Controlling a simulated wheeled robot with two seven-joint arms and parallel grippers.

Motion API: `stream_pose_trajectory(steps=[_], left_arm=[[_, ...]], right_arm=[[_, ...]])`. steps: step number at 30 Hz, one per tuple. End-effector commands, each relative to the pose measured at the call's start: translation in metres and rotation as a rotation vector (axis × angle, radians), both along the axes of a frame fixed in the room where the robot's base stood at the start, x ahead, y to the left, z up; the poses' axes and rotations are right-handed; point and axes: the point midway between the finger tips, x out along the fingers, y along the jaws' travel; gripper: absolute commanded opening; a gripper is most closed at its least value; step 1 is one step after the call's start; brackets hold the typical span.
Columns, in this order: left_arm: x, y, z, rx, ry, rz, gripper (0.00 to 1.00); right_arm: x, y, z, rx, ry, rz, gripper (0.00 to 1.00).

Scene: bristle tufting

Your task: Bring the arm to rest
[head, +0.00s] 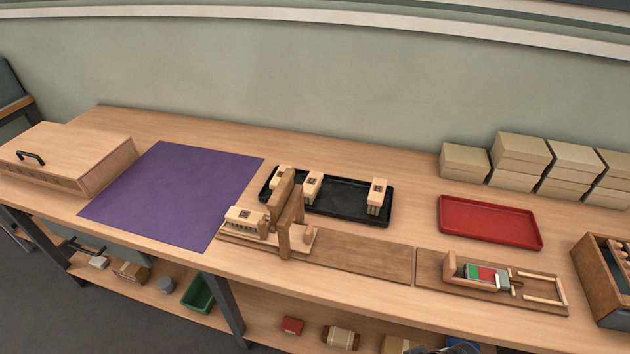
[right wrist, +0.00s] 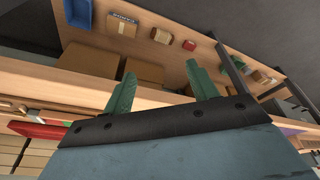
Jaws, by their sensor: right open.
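My right gripper (right wrist: 160,70) shows in the right wrist view with its two green fingers spread wide apart and nothing between them. Beyond the fingertips are the wooden bench's front edge and the lower shelf (right wrist: 202,58). The fingers appear clear of the bench objects. In the head view, only a small dark piece at the bottom edge may be part of my right arm; its fingers do not show there. My left gripper is in neither view.
The bench carries a purple mat (head: 170,195), a black tray (head: 345,205) with bristled blocks, a wooden fixture (head: 286,222), a red tray (head: 490,222), a clamp board (head: 430,268), stacked boxes (head: 520,155) and a wooden case (head: 65,155). A green bin (head: 199,293) sits below.

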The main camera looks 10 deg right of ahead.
Motion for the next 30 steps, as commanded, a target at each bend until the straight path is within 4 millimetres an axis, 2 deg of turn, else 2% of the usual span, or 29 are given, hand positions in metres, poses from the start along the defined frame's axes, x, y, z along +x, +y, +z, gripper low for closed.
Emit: stream_pose_trajectory(steps=[1, 5, 8, 12, 14, 18, 24, 27, 30], left_arm=[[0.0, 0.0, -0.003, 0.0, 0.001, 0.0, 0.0], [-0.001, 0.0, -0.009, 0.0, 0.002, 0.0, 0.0], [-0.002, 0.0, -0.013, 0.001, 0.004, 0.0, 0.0], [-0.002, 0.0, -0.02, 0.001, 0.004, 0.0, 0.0], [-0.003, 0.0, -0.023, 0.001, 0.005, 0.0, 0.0], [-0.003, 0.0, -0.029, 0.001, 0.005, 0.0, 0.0], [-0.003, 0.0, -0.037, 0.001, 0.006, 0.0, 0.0], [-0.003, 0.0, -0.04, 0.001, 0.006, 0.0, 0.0], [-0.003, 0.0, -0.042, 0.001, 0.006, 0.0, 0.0]], right_arm=[[0.0, 0.0, -0.02, 0.0, 0.012, 0.001, 0.58], [-0.005, 0.001, -0.076, -0.002, 0.035, 0.005, 0.58], [-0.015, 0.0, -0.125, -0.003, 0.056, 0.009, 0.58], [-0.036, -0.003, -0.188, -0.006, 0.082, 0.015, 0.58], [-0.049, -0.005, -0.213, -0.007, 0.094, 0.017, 0.58], [-0.085, -0.01, -0.266, -0.011, 0.122, 0.024, 0.58], [-0.143, -0.021, -0.322, -0.016, 0.156, 0.032, 0.58], [-0.168, -0.026, -0.337, -0.018, 0.167, 0.035, 0.58], [-0.184, -0.029, -0.346, -0.019, 0.175, 0.038, 0.58]])
